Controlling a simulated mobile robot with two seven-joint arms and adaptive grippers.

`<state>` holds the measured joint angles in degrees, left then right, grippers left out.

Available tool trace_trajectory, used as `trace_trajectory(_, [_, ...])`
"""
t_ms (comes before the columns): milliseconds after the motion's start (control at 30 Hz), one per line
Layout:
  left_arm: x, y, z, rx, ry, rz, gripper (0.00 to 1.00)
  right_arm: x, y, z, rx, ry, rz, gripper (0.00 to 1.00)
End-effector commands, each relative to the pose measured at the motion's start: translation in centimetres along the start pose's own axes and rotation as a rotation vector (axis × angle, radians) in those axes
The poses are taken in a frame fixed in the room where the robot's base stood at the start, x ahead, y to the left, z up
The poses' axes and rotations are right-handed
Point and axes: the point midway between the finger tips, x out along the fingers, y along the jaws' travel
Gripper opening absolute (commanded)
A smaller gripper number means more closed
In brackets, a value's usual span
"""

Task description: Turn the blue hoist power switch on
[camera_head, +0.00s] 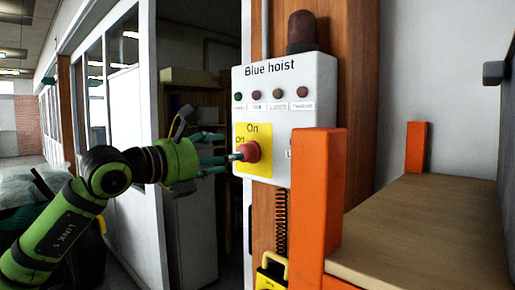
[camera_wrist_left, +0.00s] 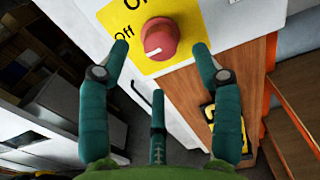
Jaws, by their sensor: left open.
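The blue hoist box (camera_head: 318,88) is a white control box labelled "Blue hoist", mounted on a wooden post. Its power switch is a red knob (camera_head: 249,151) on a yellow plate (camera_head: 262,168) marked "On" and "Off". My left gripper (camera_head: 222,154) comes in from the left with its teal fingers open, close to the knob. In the left wrist view the red knob (camera_wrist_left: 160,39) lies ahead between the spread fingers of the gripper (camera_wrist_left: 162,60), with a white line on its face. I cannot tell whether any finger touches it. My right gripper is not in view.
An orange post (camera_head: 317,200) stands just right of the box, partly hiding its lower right. A wooden shelf (camera_head: 435,225) with orange uprights fills the right. A yellow object (camera_head: 271,272) hangs below the box. A white-framed doorway lies behind my left arm.

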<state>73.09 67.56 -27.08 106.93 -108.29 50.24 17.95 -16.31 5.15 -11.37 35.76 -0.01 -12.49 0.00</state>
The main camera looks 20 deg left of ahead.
Motion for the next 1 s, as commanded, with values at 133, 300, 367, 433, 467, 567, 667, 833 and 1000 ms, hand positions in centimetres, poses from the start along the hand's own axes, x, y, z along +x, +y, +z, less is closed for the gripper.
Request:
trace_trajectory(133, [2.3, -0.1, 0.5, -0.005, 0.002, -0.005, 0.64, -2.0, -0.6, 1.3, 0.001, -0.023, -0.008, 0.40])
trace_trajectory(300, [4.9, -0.1, 0.4, -0.007, 0.003, -0.005, 0.64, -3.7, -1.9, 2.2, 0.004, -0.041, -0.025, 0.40])
trace_trajectory(367, [5.5, -0.1, 0.3, -0.006, 0.002, -0.005, 0.64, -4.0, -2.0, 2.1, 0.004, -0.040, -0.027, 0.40])
trace_trajectory(433, [6.1, -0.1, 0.2, -0.006, 0.002, -0.004, 0.64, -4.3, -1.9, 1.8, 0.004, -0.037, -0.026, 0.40])
trace_trajectory(467, [6.2, -0.1, 0.1, -0.006, 0.002, -0.004, 0.64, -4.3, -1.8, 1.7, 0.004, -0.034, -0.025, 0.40])
trace_trajectory(567, [6.5, -0.1, 0.0, -0.005, 0.000, -0.004, 0.64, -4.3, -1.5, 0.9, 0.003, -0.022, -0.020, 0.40])
trace_trajectory(667, [6.5, -0.1, -0.1, -0.005, 0.000, -0.004, 0.64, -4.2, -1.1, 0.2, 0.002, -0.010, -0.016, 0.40])
trace_trajectory(833, [6.5, -0.1, -0.1, -0.005, 0.000, -0.004, 0.40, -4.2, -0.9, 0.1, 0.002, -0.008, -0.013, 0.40])
trace_trajectory(1000, [6.5, -0.1, -0.1, -0.005, -0.001, -0.005, 0.10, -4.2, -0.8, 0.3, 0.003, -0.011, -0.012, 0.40])
